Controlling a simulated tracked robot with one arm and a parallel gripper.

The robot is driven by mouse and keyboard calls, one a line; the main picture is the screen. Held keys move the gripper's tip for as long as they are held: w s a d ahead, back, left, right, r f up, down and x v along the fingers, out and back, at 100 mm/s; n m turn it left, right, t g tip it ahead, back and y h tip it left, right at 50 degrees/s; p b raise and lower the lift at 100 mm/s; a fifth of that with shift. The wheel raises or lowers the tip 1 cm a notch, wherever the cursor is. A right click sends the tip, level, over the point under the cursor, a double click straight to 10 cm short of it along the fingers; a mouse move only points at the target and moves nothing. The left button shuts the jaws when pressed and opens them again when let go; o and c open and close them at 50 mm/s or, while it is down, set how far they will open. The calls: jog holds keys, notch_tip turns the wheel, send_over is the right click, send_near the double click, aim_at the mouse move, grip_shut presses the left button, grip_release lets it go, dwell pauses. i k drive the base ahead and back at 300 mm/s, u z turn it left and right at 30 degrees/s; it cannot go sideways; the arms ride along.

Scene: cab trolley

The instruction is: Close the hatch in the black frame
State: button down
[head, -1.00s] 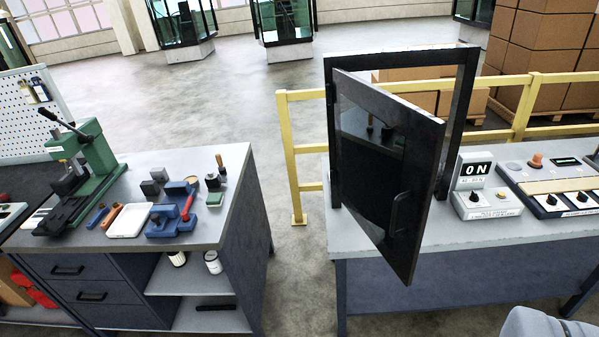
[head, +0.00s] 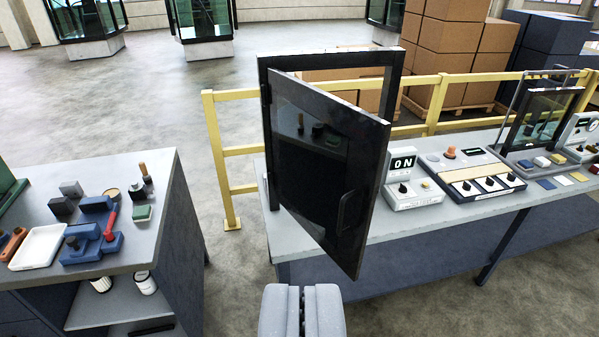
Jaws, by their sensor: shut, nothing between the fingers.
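The black frame (head: 391,85) stands upright at the left end of the grey bench on the right. Its dark, glossy hatch (head: 318,160) is hinged on the frame's left side and stands partly open, swung toward me. A gap shows between the hatch's right edge and the frame. A black handle (head: 345,212) is on the hatch's lower right. My gripper (head: 302,290) is at the bottom centre, shut and empty, below and in front of the hatch and apart from it.
The grey bench (head: 420,222) carries an ON display box (head: 410,180), a control panel (head: 470,172) and a small glass screen (head: 545,120). A yellow rail (head: 240,150) runs behind. A workbench with tools (head: 150,220) stands left. A floor gap separates the benches.

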aim_at(328, 152)
jog(key=u, duration=0.1)
jog(key=i, duration=1)
jog(key=z, duration=1.65)
jog(key=k, duration=1.5)
jog(key=u, duration=0.3)
jog(key=i, duration=1)
jog(key=z, duration=0.05)
